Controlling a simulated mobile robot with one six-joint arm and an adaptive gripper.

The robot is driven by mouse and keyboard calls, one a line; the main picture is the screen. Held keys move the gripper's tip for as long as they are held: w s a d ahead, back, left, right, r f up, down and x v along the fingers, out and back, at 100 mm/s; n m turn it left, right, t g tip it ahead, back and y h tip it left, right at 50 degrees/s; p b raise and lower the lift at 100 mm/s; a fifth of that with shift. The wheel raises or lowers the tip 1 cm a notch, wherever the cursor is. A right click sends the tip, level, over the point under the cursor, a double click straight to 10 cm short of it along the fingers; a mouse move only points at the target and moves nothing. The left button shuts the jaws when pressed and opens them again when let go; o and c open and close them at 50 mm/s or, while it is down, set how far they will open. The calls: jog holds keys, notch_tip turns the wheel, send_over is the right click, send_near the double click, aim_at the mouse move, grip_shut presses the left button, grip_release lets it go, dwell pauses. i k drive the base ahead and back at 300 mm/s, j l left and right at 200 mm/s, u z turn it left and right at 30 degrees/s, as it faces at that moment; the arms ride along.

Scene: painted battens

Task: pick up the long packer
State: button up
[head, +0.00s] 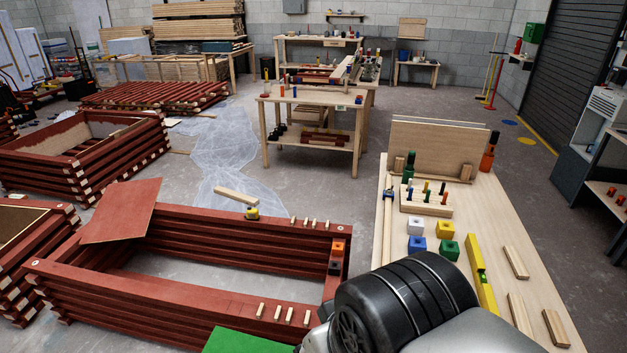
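Several pale wooden pieces could be the long packer, and I cannot tell for sure which one it is. Three lie flat on the light wooden bench (470,205) at the right: an upper block (516,262), a lower left block (519,314) and a lower right block (556,328). The lower left one looks the longest of these three. Another pale batten (236,196) lies by the far edge of the red stacked frame. My arm fills the bottom centre right; my gripper does not show.
A yellow level (481,275) lies left of the blocks. White, yellow, blue and green cubes (449,249) and a pegged wooden rack (426,203) stand farther back. The red frame (190,234) is left, with small pegs. Bare bench shows around the upper block.

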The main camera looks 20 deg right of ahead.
aim_at(519, 315)
jog(key=z, duration=0.45)
jog(key=l+z, duration=0.1)
jog(key=z, duration=1.25)
jog(key=l+z, duration=0.1)
jog(key=z, duration=0.35)
jog(key=i+l+u, duration=0.25)
jog(key=l+u, duration=0.25)
jog(key=l, duration=0.15)
jog(key=i+l+u, duration=0.25)
jog(key=l, duration=0.15)
jog(key=l+u, duration=0.25)
jog(key=k+l, duration=0.05)
jog(key=l, duration=0.05)
